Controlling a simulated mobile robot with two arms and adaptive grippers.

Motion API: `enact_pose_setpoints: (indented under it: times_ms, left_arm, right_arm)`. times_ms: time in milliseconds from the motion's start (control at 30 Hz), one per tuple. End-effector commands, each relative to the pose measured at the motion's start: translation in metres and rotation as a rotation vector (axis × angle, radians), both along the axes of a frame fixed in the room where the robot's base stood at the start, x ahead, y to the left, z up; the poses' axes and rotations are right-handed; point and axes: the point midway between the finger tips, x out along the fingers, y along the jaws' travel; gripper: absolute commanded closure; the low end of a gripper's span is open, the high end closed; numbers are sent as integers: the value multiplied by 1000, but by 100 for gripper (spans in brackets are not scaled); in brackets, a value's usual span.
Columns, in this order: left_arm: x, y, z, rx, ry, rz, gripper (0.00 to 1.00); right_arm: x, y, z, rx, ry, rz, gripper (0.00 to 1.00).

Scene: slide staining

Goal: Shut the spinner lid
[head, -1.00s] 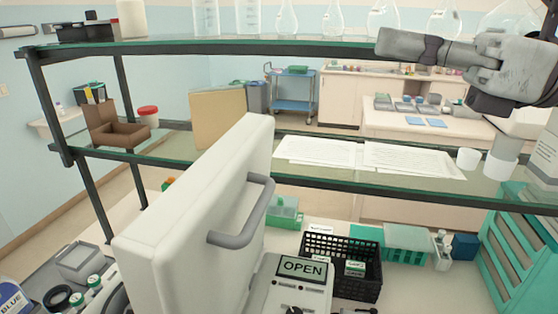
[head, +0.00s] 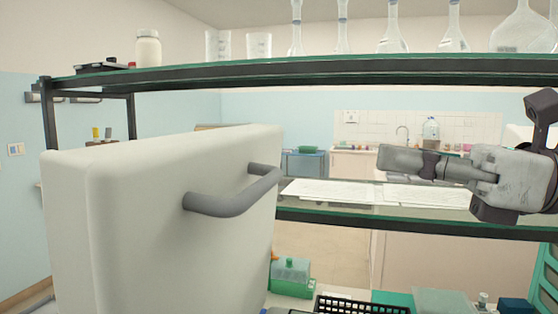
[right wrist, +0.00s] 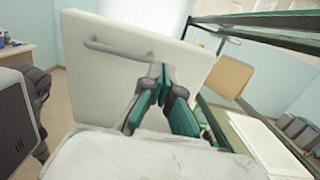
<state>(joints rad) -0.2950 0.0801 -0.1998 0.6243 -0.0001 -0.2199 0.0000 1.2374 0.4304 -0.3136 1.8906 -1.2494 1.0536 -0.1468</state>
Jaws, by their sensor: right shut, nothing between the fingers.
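The spinner lid (head: 130,215) is a large white panel standing raised and upright in the left half of the head view. Its grey bar handle (head: 235,198) sticks out on the side facing right. The spinner body below is out of the head view. My right gripper (head: 384,160) is shut and empty, to the right of the handle and apart from it in the picture. The right wrist view shows the closed fingers (right wrist: 160,72) in front of the lid (right wrist: 105,75), overlapping the handle's right end (right wrist: 120,50); contact is not visible. My left gripper is not in view.
A glass shelf rack (head: 330,72) with flasks (head: 393,30) on top spans the view behind the lid. Papers (head: 370,192) lie on its lower shelf.

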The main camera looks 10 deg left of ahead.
Motion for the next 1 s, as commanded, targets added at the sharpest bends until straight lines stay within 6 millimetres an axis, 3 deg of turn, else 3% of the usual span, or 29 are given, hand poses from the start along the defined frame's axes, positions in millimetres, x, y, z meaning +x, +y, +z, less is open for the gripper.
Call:
enact_pose_setpoints:
  times_ms: [600,800,1000]
  left_arm:
    - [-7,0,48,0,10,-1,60]
    - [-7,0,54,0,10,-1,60]
    - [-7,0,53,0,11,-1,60]
  right_arm:
    - [3,116,17,1,3,3,100]
    - [4,130,16,0,1,2,100]
    - [4,132,15,0,0,0,100]
